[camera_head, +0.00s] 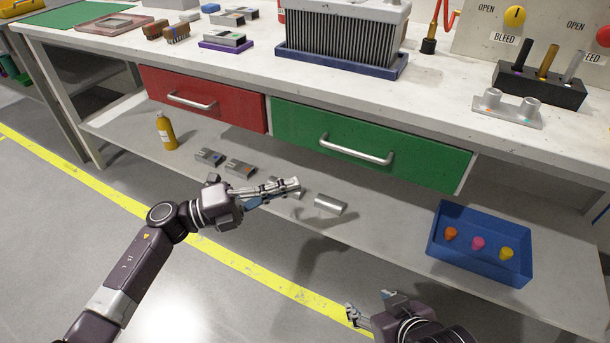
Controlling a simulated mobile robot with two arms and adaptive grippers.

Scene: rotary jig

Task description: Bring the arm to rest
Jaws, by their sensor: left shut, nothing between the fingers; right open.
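My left arm (132,262) reaches in from the lower left. Its gripper (292,184) is shut and empty, in front of the bench's lower shelf, and overlaps a grey metal part there in the picture. My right gripper (352,312) is at the bottom edge, low in front of the shelf, open and empty. Most of the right arm is out of view.
The lower shelf (380,235) holds a yellow bottle (166,131), grey blocks (240,168), a metal cylinder (330,205) and a blue bin (480,278) with coloured plugs. Red (200,98) and green (370,147) drawers are shut. The benchtop (240,65) is above.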

